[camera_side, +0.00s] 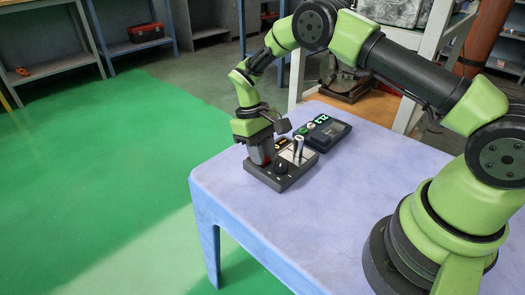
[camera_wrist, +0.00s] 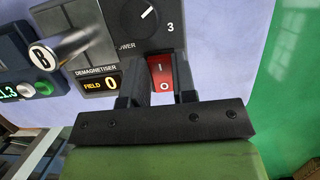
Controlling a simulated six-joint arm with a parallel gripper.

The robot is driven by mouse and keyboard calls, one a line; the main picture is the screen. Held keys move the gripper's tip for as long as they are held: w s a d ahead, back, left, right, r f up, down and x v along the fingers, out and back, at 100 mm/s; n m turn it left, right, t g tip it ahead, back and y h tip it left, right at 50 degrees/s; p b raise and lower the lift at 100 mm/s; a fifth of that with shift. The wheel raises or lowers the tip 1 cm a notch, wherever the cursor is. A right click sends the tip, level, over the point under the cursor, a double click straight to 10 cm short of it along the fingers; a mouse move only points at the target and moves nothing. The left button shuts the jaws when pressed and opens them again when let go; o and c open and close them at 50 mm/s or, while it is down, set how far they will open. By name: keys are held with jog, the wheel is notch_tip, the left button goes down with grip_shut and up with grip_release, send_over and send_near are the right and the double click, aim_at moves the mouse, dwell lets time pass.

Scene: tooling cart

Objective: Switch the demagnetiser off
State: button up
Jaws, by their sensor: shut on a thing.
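The demagnetiser (camera_side: 287,181) is a dark box near the table's far edge in the side view, with a black knob and an upright metal post. The red rocker switch (camera_wrist: 162,76), marked I and O, sits below the knob (camera_wrist: 137,18). My gripper (camera_wrist: 160,66) is shut on the rocker switch, one finger on each side. In the side view my gripper (camera_side: 260,157) is down at the box's left end. I cannot tell which rocker side is pressed.
A second dark device (camera_side: 322,130) with green digits lies just behind the demagnetiser. The metal post (camera_wrist: 70,46) stands close to my gripper's left. The lilac tabletop (camera_side: 265,222) is clear in front; its edge is near on the left.

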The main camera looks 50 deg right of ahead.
jog(key=o, duration=0.9)
jog(key=shift+r, duration=0.1)
jog(key=v, duration=0.9)
jog(key=shift+w+r, duration=0.1)
jog(key=shift+r, duration=0.25)
